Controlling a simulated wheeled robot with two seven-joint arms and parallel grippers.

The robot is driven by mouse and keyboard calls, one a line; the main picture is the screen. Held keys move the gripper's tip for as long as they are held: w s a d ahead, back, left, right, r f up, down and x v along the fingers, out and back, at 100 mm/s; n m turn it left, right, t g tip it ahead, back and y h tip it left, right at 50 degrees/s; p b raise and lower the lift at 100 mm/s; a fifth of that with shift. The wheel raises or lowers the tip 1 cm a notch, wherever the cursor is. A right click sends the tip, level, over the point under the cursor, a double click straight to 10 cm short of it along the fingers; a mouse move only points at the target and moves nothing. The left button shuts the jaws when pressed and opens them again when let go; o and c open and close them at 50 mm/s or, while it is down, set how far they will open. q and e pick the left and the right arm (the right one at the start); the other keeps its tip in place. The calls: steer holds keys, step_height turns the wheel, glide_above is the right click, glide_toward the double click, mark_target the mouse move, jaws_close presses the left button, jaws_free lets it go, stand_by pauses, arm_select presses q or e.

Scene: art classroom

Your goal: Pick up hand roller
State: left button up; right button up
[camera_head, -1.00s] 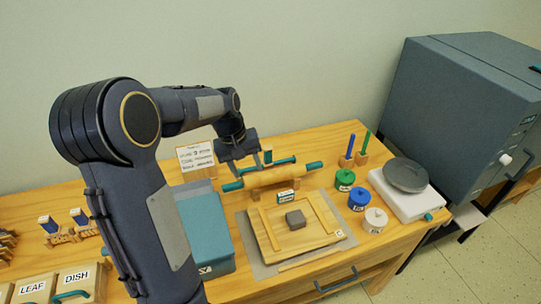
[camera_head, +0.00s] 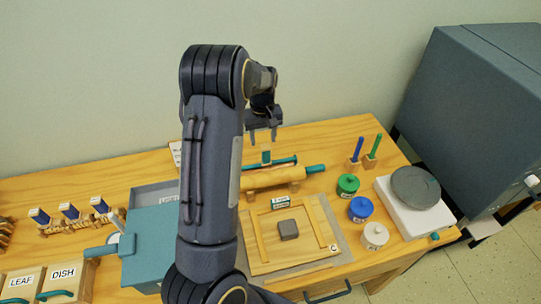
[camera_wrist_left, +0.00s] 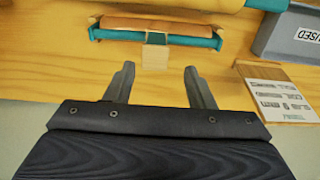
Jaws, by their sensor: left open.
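The hand roller (camera_head: 284,161) lies behind the big rolling pin on the wooden table, with a teal frame and upright teal part showing. In the left wrist view the hand roller (camera_wrist_left: 186,40) shows its teal bar along a brown cylinder, with a small tan block at its middle. My left gripper (camera_head: 263,139) is open and empty, above and behind the hand roller in the head view. In the left wrist view its two fingers (camera_wrist_left: 158,82) point towards the roller, apart from it, on either side of the tan block. My right gripper is out of view.
The wooden rolling pin (camera_head: 262,179) with teal handles is just in front. A framed board (camera_head: 310,255) with a grey block (camera_head: 288,230) lies nearer. Coloured jars (camera_head: 360,209) stand right, a teal box (camera_head: 150,245) left. A sign card (camera_wrist_left: 270,100) stands near the gripper.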

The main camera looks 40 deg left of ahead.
mark_target(266, 147)
arm_select(q)
steer(key=shift+s+d+f+p, duration=0.15)
steer(key=shift+f+p, duration=0.15)
steer(key=shift+f, duration=0.6)
steer(key=f, duration=0.1)
steer(key=f+p, duration=0.1)
steer(key=f, duration=0.1)
steer(key=shift+w+d+f, duration=0.2)
steer(key=shift+d+f, duration=0.1)
steer(key=shift+f, duration=0.45)
jaws_close()
steer(key=shift+r, duration=0.1)
